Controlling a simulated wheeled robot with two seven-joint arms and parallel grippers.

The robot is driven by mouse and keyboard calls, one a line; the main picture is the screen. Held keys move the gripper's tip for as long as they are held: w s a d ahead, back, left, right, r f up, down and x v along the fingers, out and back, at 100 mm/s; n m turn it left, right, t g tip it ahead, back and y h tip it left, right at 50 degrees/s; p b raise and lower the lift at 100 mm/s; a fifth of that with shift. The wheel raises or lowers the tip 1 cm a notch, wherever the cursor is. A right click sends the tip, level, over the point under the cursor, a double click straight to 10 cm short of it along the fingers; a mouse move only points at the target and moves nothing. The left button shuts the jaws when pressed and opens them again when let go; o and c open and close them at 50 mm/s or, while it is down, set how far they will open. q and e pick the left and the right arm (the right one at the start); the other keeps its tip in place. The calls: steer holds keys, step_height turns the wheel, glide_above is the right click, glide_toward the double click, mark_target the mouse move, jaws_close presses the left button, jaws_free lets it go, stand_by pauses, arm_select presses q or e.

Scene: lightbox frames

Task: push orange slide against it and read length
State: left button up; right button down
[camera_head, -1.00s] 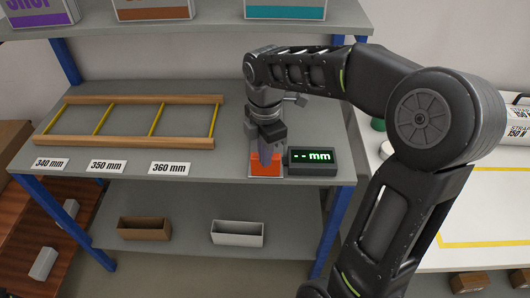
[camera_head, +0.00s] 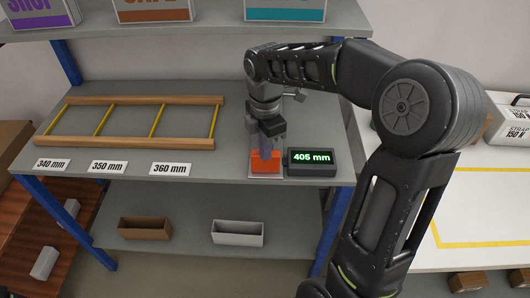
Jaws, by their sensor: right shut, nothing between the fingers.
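The orange slide (camera_head: 265,167) sits on a pale track (camera_head: 266,177) near the front edge of the grey shelf. My right gripper (camera_head: 266,150) points down at the slide, shut, with its fingertips at the slide's back side; exact contact is hard to tell. The black readout (camera_head: 311,162) right of the slide shows "405 mm" in green. What the slide presses against behind the gripper is hidden by my right arm. My left gripper is not in view.
A wooden frame with yellow rungs (camera_head: 137,101) lies on the shelf at left. Cards 340 mm (camera_head: 52,165), 350 mm (camera_head: 107,168) and 360 mm (camera_head: 170,169) lie along the front edge. A brown bin (camera_head: 145,229) and white bin (camera_head: 238,234) stand on the lower shelf.

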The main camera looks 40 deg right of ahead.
steer(key=shift+w+d+p, duration=0.55)
steer(key=shift+w+d, duration=0.2)
steer(key=shift+w, duration=0.25)
steer(key=shift+w+d+p, duration=0.55)
steer(key=shift+w+d, duration=0.2)
steer(key=shift+w, duration=0.2)
steer(key=shift+s+a, duration=0.1)
steer(key=shift+s+a, duration=0.3)
steer(key=shift+s, duration=0.1)
stand_by(0.5)
step_height(320, 180, up, 7)
steer(key=p, duration=0.5)
stand_by(0.6)
